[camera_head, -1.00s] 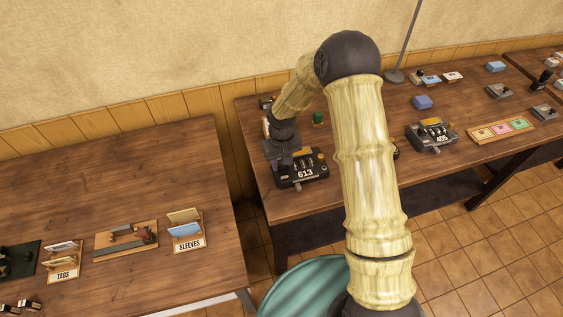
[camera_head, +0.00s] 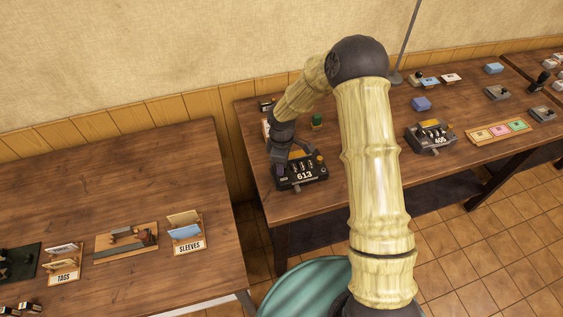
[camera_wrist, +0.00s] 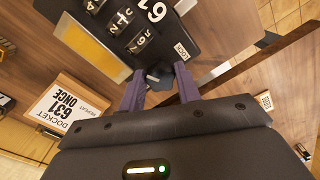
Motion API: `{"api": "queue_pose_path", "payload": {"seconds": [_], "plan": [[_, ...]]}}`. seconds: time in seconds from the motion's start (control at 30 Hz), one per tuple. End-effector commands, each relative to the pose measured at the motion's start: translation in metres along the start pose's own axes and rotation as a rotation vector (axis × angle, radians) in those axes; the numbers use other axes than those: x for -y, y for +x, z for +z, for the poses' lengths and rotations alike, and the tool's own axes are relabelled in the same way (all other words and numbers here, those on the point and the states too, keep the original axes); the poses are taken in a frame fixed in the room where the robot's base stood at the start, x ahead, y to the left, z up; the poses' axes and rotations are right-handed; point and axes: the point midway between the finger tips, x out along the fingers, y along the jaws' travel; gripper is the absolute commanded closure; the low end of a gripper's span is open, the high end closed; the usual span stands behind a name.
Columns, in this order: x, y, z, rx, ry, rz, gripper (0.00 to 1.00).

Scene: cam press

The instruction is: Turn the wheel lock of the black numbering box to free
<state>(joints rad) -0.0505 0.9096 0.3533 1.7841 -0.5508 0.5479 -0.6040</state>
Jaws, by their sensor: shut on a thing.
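The black numbering box (camera_head: 303,183) showing 613 stands near the left front edge of the far table. In the wrist view the black box (camera_wrist: 188,28) fills the top, with its number wheels and a LOCK label beside a small dark knob (camera_wrist: 159,76). My gripper (camera_wrist: 160,84) has its two purple fingers shut on this knob, one on each side. In the head view my gripper (camera_head: 280,167) reaches down at the box's left end. The fingers partly cover the knob, and I cannot read its setting.
A second numbering box (camera_head: 431,137) showing 405 and a tray with coloured pads (camera_head: 471,138) stand to the right. A green item (camera_head: 317,120) is behind the black box.

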Motion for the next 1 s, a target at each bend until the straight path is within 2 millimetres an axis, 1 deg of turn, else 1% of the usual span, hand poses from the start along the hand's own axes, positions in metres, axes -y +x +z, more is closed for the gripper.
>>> {"api": "queue_pose_path", "payload": {"seconds": [1.0], "plan": [[-0.0043, -0.002, -0.0006, 0.002, -0.947, 0.001, 0.9]]}}
